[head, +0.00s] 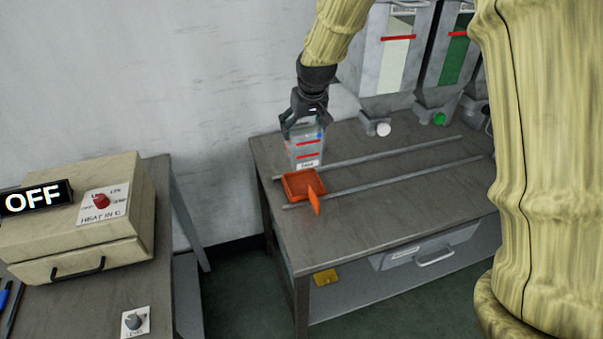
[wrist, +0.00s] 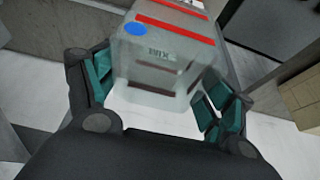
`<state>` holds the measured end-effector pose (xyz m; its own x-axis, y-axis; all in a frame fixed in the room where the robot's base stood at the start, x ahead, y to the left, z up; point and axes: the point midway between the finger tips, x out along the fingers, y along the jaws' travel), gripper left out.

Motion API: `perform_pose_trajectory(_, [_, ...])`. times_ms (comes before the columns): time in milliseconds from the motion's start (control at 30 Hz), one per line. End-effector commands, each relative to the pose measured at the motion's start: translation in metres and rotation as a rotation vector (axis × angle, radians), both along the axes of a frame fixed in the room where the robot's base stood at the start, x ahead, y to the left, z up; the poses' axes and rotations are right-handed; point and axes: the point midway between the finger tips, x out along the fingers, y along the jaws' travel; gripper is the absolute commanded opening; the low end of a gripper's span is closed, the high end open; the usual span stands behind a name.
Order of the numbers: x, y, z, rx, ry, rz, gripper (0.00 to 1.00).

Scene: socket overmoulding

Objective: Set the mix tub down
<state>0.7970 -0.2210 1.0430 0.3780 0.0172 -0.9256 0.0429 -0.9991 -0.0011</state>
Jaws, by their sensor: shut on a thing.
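The mix tub (head: 304,151) is a clear, boxy container with red bands and a label, at the left end of the far table. My gripper (head: 304,125) is above it and shut on its upper part. The wrist view shows the tub (wrist: 165,60) between the two teal-padded fingers (wrist: 155,95), with a blue dot and red stripes on it. The tub looks roughly upright in the head view. I cannot tell whether its base touches the table (head: 385,205).
An orange tray (head: 292,184) with an orange flap (head: 315,200) sits just in front of the tub. Two rails (head: 400,181) run along the table. Hoppers (head: 397,60) with spouts hang behind at right. A heating box (head: 75,225) stands on the left table. The table's front middle is clear.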

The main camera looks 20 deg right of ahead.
Motion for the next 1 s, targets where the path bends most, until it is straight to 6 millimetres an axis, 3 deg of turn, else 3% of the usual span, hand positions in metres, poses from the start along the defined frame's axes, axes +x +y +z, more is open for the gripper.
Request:
perform_pose_trajectory(400, [-0.004, -0.01, -0.05, 0.0, 0.002, -0.013, 0.44])
perform_pose_trajectory(667, [-0.003, -0.009, -0.063, 0.0, 0.001, -0.011, 0.44])
perform_pose_trajectory(1000, [-0.003, -0.007, -0.098, 0.0, 0.001, -0.009, 0.44])
